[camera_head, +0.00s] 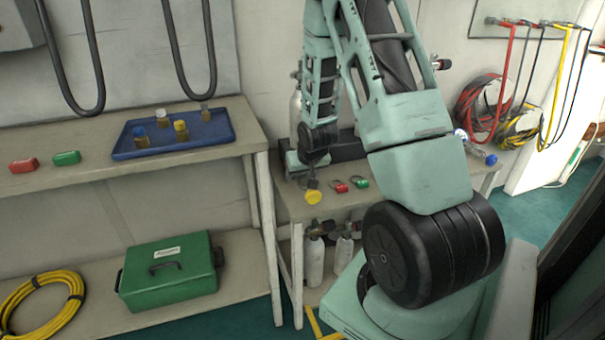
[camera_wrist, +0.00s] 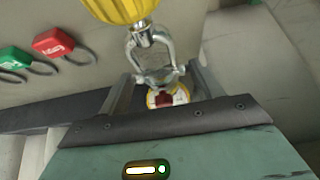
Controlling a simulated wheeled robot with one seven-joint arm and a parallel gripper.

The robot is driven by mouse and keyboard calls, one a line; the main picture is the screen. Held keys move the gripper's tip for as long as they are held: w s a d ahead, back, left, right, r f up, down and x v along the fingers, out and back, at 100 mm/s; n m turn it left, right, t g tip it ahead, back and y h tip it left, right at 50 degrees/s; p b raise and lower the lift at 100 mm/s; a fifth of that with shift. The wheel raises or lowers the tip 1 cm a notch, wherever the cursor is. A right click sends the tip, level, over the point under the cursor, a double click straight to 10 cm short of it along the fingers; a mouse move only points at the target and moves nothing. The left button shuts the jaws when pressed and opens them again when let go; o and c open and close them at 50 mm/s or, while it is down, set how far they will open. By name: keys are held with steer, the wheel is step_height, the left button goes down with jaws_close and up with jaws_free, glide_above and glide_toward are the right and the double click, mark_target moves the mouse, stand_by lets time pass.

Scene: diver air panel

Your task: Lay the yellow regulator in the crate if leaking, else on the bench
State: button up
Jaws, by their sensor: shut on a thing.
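The yellow regulator (camera_head: 313,196) hangs at my gripper (camera_head: 312,183), above the front of the small bench (camera_head: 291,206). In the wrist view its round yellow body (camera_wrist: 122,8) is cut off at the top edge, and its metal yoke (camera_wrist: 140,52) reaches down between the fingers of my gripper (camera_wrist: 160,82). My gripper is shut on the yoke. A small round red, white and yellow part shows below the yoke between the fingers. No leak can be made out. A dark box-like holder (camera_head: 348,148), possibly the crate, stands at the bench's back, partly hidden by my arm.
A red tag (camera_head: 340,187) and a green tag (camera_head: 360,182) lie on the small bench. The left bench carries a blue tray (camera_head: 205,140) with several small fittings, plus red and green blocks. Gas cylinders stand under the small bench. Hoses hang at right.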

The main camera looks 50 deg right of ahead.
steer(key=shift+f+b, duration=0.75)
steer(key=shift+f, duration=0.4)
stand_by(1.1)
steer(key=o, duration=1.5)
steer(key=shift+p+v, duration=1.85)
steer(key=shift+v, duration=6.9)
steer(key=shift+w+a, duration=0.1)
steer(key=shift+w, duration=0.05)
